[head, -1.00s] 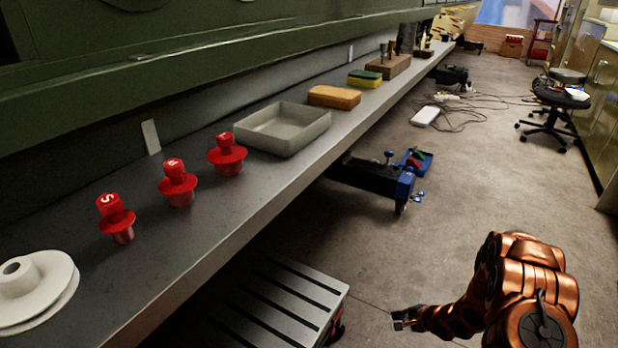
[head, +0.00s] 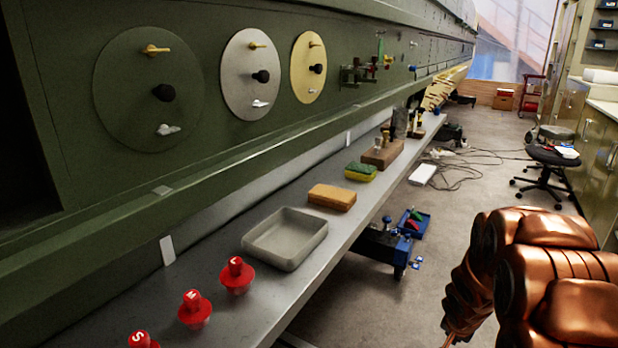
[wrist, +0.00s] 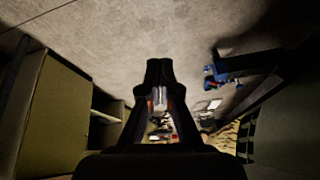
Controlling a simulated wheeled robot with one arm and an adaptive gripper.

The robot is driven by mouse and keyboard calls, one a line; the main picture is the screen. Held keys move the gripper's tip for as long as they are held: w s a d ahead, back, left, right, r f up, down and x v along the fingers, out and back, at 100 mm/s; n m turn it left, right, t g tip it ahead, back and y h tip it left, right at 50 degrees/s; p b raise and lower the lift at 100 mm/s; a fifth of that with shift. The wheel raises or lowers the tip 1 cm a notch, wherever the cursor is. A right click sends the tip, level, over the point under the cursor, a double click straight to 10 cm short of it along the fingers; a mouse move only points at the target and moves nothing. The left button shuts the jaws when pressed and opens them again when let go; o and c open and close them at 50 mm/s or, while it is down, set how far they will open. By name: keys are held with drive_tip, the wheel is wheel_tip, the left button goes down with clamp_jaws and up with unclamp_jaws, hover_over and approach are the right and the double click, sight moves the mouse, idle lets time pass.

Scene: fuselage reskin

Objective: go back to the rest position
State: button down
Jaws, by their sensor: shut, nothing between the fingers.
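My gripper (wrist: 159,68) shows in the wrist view with its dark fingers meeting at the tips, shut and empty. It hangs over open floor, away from the shelf. In the head view my copper-coloured arm fills the lower right, and the gripper itself is hidden or out of frame there.
A long grey shelf (head: 225,318) runs along the green fuselage wall (head: 215,165). On it stand three red plugs (head: 237,275), a grey tray (head: 285,238), an orange sponge (head: 332,198) and a green-yellow sponge (head: 361,171). A stool (head: 548,157) and cabinets (head: 592,150) stand right.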

drive_tip(key=s+a+r+n+g+p, duration=0.1)
drive_tip(key=s+r+p, duration=0.1)
drive_tip(key=s+r, duration=0.3)
drive_tip(key=s+a+r+n+p, duration=0.1)
drive_tip(key=s+a+r+p, duration=0.1)
drive_tip(key=r, duration=0.6)
drive_tip(key=s+a+r+n+g+y+p, duration=0.1)
drive_tip(key=s+a+r+n+p, duration=0.1)
drive_tip(key=s+a+r+p, duration=0.2)
drive_tip(key=s+a+r+n+g+p, duration=0.2)
drive_tip(key=s+a+r, duration=0.4)
drive_tip(key=s+r, duration=0.4)
drive_tip(key=s+a+r+n+g+y+p, duration=0.1)
drive_tip(key=s+a+r+p, duration=0.4)
drive_tip(key=s, duration=0.9)
wheel_tip(320, 180, up, 2)
drive_tip(key=shift+s+a+r+n+g+y+p, duration=0.2)
drive_tip(key=shift+a+r+n+g+y+p, duration=0.15)
drive_tip(key=shift+n, duration=0.45)
